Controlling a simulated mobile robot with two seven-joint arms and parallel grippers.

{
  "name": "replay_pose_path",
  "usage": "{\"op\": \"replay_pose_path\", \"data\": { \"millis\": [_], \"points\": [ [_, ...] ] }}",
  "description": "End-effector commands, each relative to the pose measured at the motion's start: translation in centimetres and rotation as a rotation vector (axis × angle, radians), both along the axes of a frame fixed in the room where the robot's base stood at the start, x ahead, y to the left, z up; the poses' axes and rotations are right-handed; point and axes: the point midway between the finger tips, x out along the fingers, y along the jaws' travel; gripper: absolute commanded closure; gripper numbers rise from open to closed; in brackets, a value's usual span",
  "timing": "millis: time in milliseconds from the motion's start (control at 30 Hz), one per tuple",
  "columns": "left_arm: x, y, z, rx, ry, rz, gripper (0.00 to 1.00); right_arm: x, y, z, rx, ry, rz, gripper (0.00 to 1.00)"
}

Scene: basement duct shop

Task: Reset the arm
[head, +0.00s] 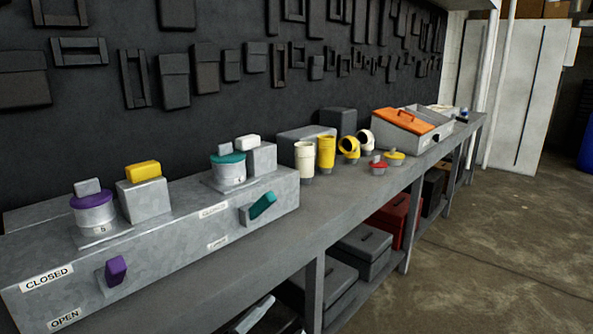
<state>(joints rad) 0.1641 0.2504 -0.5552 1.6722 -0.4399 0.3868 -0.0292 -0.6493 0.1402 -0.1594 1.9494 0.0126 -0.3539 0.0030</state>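Neither of my grippers shows in the head view. A long grey metal duct box (160,250) lies on the bench at the left. A purple lever (116,270) is on its front face, near a CLOSED label (47,278) and an OPEN label (65,318) below it. A teal lever (262,205) is further right on the same face, tilted up to the right, with two small labels beside it. On top stand a purple-banded round collar (95,212), a teal-banded collar (228,172), and a yellow-topped grey block (144,196).
The bench (330,205) holds a cream cylinder (304,160), a yellow cylinder (326,152), elbows, and an orange-lidded box (402,121). Boxes sit on the shelf below, including a red one (394,221). Concrete floor (480,250) is clear at right.

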Motion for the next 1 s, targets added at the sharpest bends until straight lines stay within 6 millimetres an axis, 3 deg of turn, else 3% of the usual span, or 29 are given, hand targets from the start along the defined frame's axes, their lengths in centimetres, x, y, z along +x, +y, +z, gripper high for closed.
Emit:
{"op": "replay_pose_path", "data": {
  "millis": [267,400,533,733,1000],
  "points": [
    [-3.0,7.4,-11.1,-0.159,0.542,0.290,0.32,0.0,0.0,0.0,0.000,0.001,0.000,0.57],
    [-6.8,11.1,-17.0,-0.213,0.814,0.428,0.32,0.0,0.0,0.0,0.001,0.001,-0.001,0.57],
    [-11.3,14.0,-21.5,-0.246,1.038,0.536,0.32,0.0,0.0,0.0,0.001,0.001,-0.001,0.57],
    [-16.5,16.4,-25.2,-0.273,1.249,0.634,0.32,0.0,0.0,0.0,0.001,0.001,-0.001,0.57],
    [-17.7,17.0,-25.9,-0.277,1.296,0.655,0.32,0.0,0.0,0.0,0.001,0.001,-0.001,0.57]
  ]
}}
